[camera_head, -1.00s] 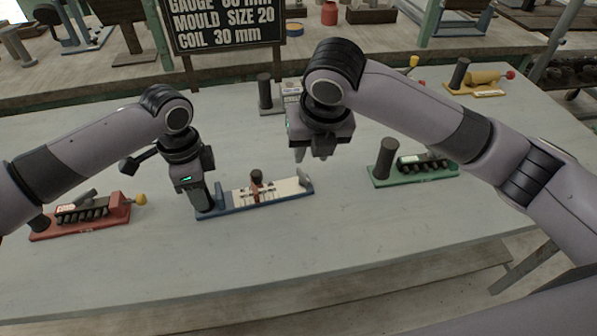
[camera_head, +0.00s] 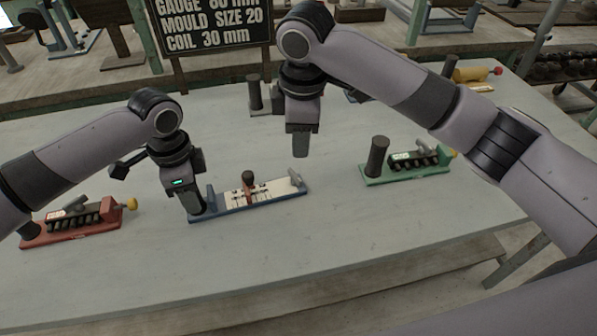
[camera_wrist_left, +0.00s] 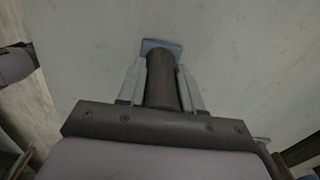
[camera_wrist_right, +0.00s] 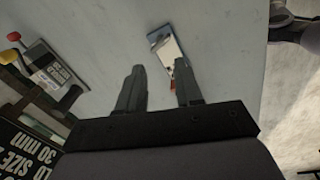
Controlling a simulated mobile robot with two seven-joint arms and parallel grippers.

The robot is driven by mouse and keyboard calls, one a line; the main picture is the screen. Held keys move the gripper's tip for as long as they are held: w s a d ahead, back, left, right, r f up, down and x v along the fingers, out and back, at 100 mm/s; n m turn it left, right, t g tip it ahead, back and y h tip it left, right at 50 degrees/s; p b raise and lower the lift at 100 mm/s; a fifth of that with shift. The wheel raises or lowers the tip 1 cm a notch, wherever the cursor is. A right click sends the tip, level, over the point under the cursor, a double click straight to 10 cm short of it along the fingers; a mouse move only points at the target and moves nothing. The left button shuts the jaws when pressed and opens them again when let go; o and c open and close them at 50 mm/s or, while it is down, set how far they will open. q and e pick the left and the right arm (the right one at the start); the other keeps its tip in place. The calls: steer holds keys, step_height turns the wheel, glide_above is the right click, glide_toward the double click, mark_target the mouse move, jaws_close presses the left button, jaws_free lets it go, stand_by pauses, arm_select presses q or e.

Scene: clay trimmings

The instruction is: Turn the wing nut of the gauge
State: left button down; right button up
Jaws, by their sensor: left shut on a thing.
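The gauge (camera_head: 274,193) has a blue base with a white scale face and lies at the middle of the table. A brown slider with a dark round-topped knob, probably the wing nut (camera_head: 248,177), stands on its face. My left gripper (camera_head: 196,210) is shut on the dark upright handle at the gauge's left end; the handle (camera_wrist_left: 161,80) shows between its fingers in the left wrist view. My right gripper (camera_head: 300,154) hangs above and right of the knob, empty. Its fingers (camera_wrist_right: 160,68) are apart in the right wrist view, where the gauge's far end shows beyond them.
A red-based device (camera_head: 75,229) lies at the left and a green-based one (camera_head: 408,168) at the right. A grey device (camera_head: 262,97) stands behind my right gripper. A yellow device (camera_head: 477,75) is at the back right. A lettered board (camera_head: 212,27) stands at the back.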

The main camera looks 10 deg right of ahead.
mark_target(299, 178)
steer(key=f+m, duration=0.3)
steer(key=f+m+g, duration=0.1)
steer(key=f+m, duration=0.6)
steer(key=m, duration=0.1)
steer(key=shift+w+a+f, duration=0.1)
steer(key=shift+w+f, duration=0.15)
steer(key=shift+f, duration=0.1)
stand_by(0.4)
jaws_close()
